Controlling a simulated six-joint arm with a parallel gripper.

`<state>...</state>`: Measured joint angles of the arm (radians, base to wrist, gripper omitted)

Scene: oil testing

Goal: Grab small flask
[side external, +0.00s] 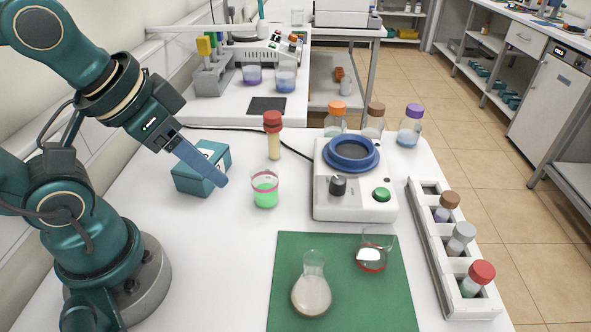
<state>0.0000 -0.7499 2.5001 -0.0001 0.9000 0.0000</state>
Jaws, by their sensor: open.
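A small conical flask (311,291) with a cloudy, pale content stands upright on the green mat (345,312) at the front centre. My gripper (222,182) is open and empty, seen edge-on so that its fingers overlap. It is up and to the left of the flask, well apart from it, in front of a teal box (190,181).
A beaker with green liquid (265,190) stands right of my gripper. A red-banded beaker (373,252) is on the mat, right of the flask. A stirrer device (340,205) stands behind the mat, and a rack of capped vials (438,245) at right. A red-capped tube (273,135) stands behind.

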